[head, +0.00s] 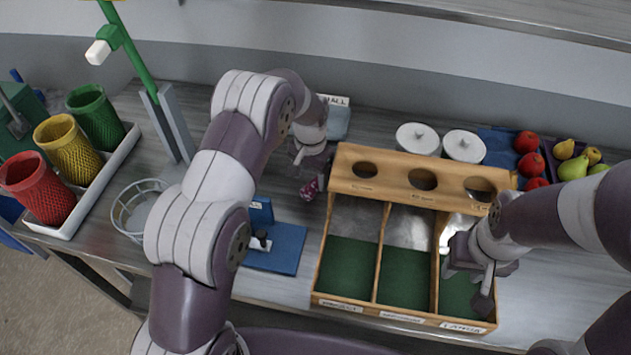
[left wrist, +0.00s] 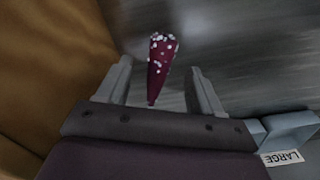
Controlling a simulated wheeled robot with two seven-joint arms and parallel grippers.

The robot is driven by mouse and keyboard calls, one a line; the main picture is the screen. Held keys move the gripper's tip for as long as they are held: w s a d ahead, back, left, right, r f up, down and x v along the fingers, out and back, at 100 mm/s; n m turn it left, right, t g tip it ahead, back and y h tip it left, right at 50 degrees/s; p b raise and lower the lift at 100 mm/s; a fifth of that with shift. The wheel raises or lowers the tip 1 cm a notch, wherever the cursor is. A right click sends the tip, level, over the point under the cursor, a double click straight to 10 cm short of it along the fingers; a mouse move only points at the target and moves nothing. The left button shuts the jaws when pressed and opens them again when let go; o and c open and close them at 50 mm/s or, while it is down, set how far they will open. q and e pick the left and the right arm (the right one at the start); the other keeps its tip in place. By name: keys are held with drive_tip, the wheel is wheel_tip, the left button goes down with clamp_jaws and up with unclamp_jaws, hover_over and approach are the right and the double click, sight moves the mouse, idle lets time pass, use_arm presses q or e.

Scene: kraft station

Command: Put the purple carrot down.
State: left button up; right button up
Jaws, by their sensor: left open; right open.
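The purple carrot (head: 310,188) shows in the head view just below my left gripper (head: 306,170), left of the wooden sorting box. In the left wrist view the carrot (left wrist: 162,62) is dark purple with pale spots and lies between the two open fingers (left wrist: 160,85), apart from both. I cannot tell whether it rests on the table. My right gripper (head: 482,285) is open and empty over the right compartment of the box.
The wooden box (head: 377,245) has three green-floored compartments and three holes in its raised back. A blue mat (head: 283,250) lies to its left. White lidded pots (head: 417,137) and a fruit tray (head: 549,151) stand behind. Coloured mesh cups (head: 68,150) stand far left.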

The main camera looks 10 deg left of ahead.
sight(311, 186)
use_arm(q)
wheel_tip(311, 186, down, 4)
drive_tip(key=shift+a+f+p, duration=0.1)
drive_tip(key=shift+p, duration=0.6)
drive_tip(key=shift+f, duration=0.2)
drive_tip(key=shift+r, duration=0.1)
clamp_jaws()
